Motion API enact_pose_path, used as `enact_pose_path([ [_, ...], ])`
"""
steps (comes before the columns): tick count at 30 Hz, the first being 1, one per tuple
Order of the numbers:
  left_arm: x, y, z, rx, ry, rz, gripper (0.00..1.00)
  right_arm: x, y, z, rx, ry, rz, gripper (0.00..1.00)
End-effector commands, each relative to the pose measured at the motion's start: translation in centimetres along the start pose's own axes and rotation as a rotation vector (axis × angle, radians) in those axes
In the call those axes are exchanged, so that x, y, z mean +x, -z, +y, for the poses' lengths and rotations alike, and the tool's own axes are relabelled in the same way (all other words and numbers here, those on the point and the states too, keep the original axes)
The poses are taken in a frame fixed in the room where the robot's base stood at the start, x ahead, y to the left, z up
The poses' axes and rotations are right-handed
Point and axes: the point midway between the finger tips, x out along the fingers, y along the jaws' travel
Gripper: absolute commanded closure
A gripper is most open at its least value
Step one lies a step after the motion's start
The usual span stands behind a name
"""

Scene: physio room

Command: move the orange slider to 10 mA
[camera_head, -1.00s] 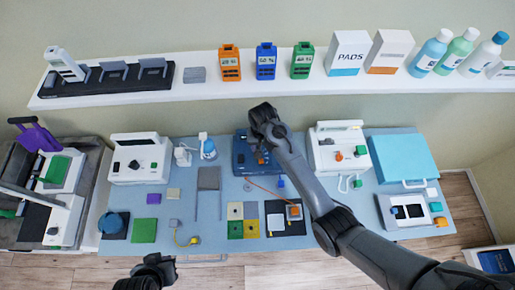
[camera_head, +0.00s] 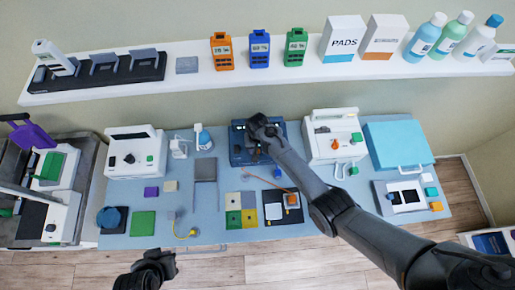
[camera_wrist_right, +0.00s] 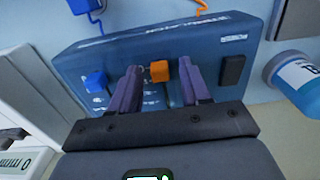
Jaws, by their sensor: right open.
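The orange slider (camera_wrist_right: 159,71) shows in the right wrist view on the top panel of a dark blue device (camera_wrist_right: 232,44). The same blue device (camera_head: 237,151) stands at the back middle of the table in the head view. My right gripper (camera_wrist_right: 160,78) is open, its two fingers on either side of the orange slider with visible gaps. In the head view my right gripper (camera_head: 262,128) hides much of the panel. A blue slider (camera_wrist_right: 96,82) lies left of the fingers and a black switch (camera_wrist_right: 232,70) right of them. The scale marks are too small to read. My left gripper (camera_head: 160,262) hangs off the table's front edge.
White devices stand on both sides of the blue one, at the left (camera_head: 135,152) and at the right (camera_head: 333,135). A bottle (camera_wrist_right: 300,76) is close by in the wrist view. A shelf (camera_head: 200,83) runs above the table.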

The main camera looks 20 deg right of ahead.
Motion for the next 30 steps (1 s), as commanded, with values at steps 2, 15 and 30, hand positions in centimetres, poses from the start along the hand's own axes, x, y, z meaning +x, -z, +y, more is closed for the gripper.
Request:
enact_pose_path([
  [2,0.0,0.0,0.0,-0.002,-0.001,0.001,1.00,0.0,0.0,0.0,0.000,0.000,0.001,0.53],
  [15,0.0,0.1,0.3,-0.012,-0.010,0.002,1.00,0.0,0.0,0.0,0.000,0.000,0.000,1.00],
  [30,1.4,-0.4,0.1,-0.002,-0.001,0.001,1.00,0.2,2.0,0.0,0.002,0.000,0.002,1.00],
])
